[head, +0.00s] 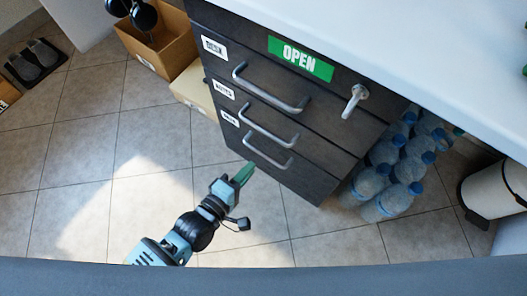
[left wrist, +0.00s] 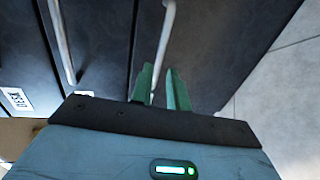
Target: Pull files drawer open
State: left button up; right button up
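A dark drawer cabinet (head: 300,130) has three drawers, all flush with its front, each with a grey bar handle and a white label. The bottom label (head: 230,118) is too small to read surely. My left gripper (head: 247,171) is just in front of the bottom drawer's handle (head: 267,160), near its left end. In the left wrist view, its two green fingers (left wrist: 162,75) are apart, and a bar handle (left wrist: 165,35) lines up with the gap between them. I cannot tell whether they touch it. My right gripper is not in view.
A green OPEN sign (head: 300,58) and a key-like grey knob (head: 354,100) are on the cabinet's top part. Water bottles (head: 390,185) stand right of it, a white bin (head: 495,190) further right. A cardboard box (head: 160,45) stands left. The tiled floor in front is clear.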

aim_at(263, 154)
pick_arm(q)
jog(key=shift+d, duration=0.1)
jog(key=b+x, duration=0.3)
jog(key=x, duration=0.4)
jog(key=shift+w+d, duration=0.15)
jog(key=shift+w, duration=0.1)
jog(key=c, duration=0.3)
grip_shut()
